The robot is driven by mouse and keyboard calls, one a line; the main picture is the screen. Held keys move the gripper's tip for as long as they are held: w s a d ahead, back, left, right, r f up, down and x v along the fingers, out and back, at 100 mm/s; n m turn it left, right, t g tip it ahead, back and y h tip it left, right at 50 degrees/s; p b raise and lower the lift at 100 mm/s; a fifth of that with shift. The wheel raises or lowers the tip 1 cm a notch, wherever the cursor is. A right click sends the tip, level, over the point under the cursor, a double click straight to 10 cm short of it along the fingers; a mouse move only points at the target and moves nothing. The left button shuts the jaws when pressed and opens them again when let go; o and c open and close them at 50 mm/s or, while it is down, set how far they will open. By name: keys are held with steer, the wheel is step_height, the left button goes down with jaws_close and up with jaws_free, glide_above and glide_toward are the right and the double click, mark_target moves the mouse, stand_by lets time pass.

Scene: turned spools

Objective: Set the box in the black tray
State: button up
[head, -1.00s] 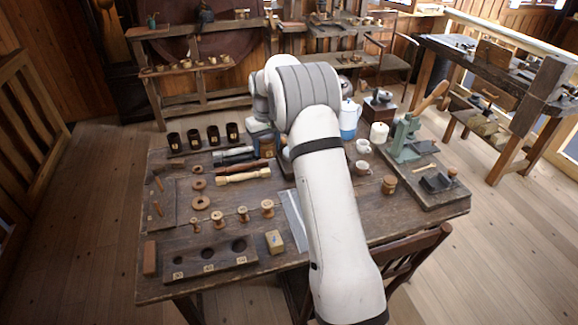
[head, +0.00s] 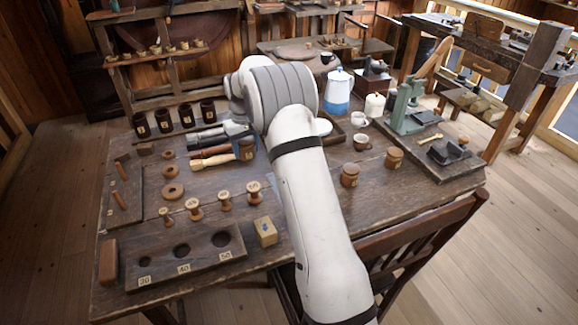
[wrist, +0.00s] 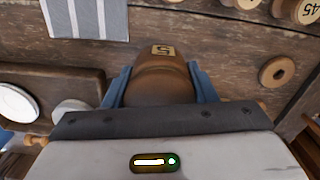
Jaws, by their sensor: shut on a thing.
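A brown turned wooden box with a pale number label (wrist: 163,78) is held between the blue fingers of my gripper (wrist: 160,88). In the head view the box (head: 246,150) shows left of my wrist, over the tool area of the table; its height above the table is hard to tell. A dark tray (head: 337,128), likely the black tray, is partly hidden behind my arm. In the wrist view a dark tray edge (wrist: 55,75) shows at the left, apart from the box.
Chisels (head: 208,140) lie left, near several spools (head: 225,200) and a holed board (head: 185,255). A chair (head: 425,235) stands at the front.

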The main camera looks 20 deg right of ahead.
glide_toward(250, 174)
steer(key=s+f, duration=0.1)
steer(key=f, duration=0.1)
steer(key=s+f, duration=0.1)
steer(key=f, duration=0.1)
steer(key=s+f, duration=0.1)
steer(key=f, duration=0.1)
steer(key=shift+s+a+f, duration=0.15)
steer(key=shift+s+a, duration=0.2)
steer(key=shift+a, duration=0.05)
steer(key=o, duration=0.5)
steer(key=shift+f, duration=0.15)
steer(key=o, duration=0.5)
